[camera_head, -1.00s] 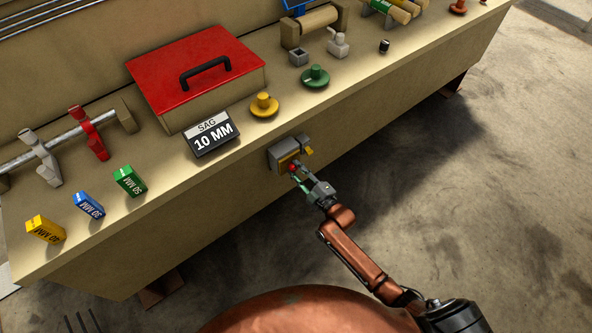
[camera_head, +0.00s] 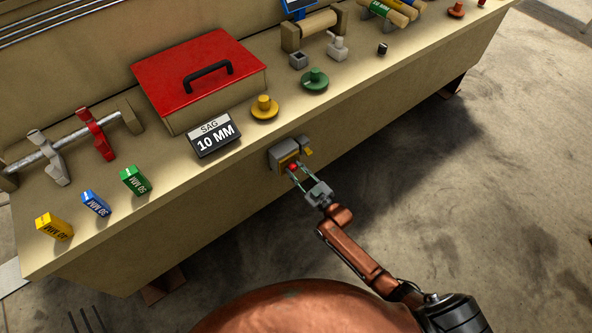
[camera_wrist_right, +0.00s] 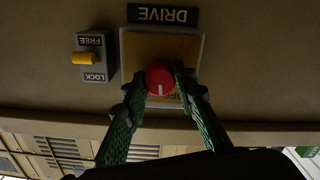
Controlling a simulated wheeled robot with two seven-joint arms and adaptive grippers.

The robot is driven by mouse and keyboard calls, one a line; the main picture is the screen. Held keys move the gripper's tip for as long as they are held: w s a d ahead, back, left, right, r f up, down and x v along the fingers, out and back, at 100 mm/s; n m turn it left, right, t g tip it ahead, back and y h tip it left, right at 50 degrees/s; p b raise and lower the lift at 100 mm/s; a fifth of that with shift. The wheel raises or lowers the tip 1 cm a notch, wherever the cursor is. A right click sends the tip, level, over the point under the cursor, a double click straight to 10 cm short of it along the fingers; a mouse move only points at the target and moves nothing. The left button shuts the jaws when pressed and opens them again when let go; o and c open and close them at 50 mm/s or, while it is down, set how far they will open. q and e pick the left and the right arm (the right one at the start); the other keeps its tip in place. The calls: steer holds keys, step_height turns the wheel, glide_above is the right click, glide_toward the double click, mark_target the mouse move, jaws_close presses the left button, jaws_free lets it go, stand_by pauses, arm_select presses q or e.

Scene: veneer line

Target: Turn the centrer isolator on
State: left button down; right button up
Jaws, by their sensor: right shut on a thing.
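The isolator is a grey box with a yellow-brown face (camera_head: 279,157) on the front of the bench, with a red rotary knob (camera_head: 293,167). In the right wrist view the red knob (camera_wrist_right: 159,79) shows a white mark pointing down in the picture, close to upside-down lettering that reads OFF, partly hidden by a finger. An upside-down DRIVE plate (camera_wrist_right: 162,15) is beside the face. My right gripper (camera_head: 296,170) is at the box; its green fingers (camera_wrist_right: 160,84) are shut on the knob from both sides. My left gripper is not in view.
Beside the isolator is a small FREE/LOCK switch with a yellow lever (camera_wrist_right: 84,58). On the bench above are a yellow knob (camera_head: 264,107), a green knob (camera_head: 314,79), a SAG 10 MM sign (camera_head: 214,135) and a red-lidded box (camera_head: 197,72). The floor to the right is clear.

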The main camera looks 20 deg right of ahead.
steer(key=m+p, duration=0.1)
steer(key=m, duration=0.4)
steer(key=shift+m, duration=0.3)
steer(key=m, duration=0.4)
steer(key=shift+m, duration=0.4)
steer(key=shift+f, duration=0.1)
steer(key=o, duration=1.2)
steer(key=shift+c, duration=0.2)
steer(key=shift+s, duration=0.1)
steer(key=v, duration=1.2)
